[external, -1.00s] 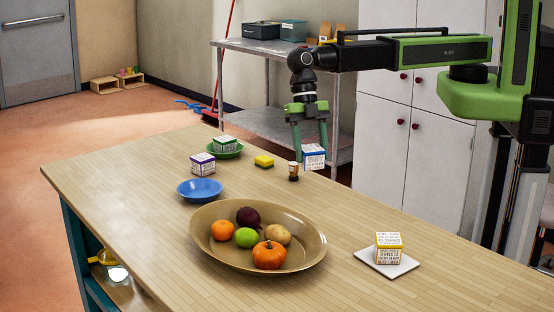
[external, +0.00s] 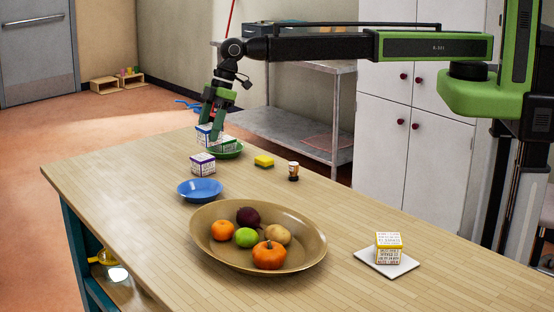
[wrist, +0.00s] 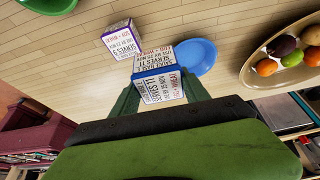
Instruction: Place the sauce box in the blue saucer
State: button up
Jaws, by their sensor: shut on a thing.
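My gripper (external: 212,127) is shut on a white printed box with blue edges (external: 205,134). This blue-edged box (wrist: 158,86) sits between my fingers in the wrist view. In the external view it appears near the green-edged box, partly covered by my fingers; its exact height above the table is hard to tell. The blue saucer (external: 200,192) is empty on the table, nearer the external camera than my gripper. It also shows in the wrist view (wrist: 204,58), just beyond the held box and partly hidden by it.
A purple-edged box (external: 203,165) stands near the blue saucer. A green-edged box (external: 227,145) sits in a green saucer (external: 238,154).

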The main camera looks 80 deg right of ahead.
jog(key=a+f+b, duration=0.2)
jog(key=a, duration=0.1)
jog(key=a+f+b, duration=0.2)
jog(key=a, duration=0.2)
jog(key=w+a+f+b, duration=0.1)
jog(key=a+f+b, duration=0.1)
jog(key=a+f, duration=0.1)
jog(key=shift+a+b, duration=0.4)
jog(key=shift+a, duration=0.1)
jog(key=shift+s+a, duration=0.1)
jog(key=shift+a, duration=0.3)
notch_tip(320, 180, down, 4)
jog(key=b, duration=0.4)
jog(key=shift+f, duration=0.2)
jog(key=shift+r, duration=0.25)
jog(key=shift+f, duration=0.15)
jog(key=o, duration=1.5)
jog(key=p+v, duration=1.1)
jog(key=v, duration=0.1)
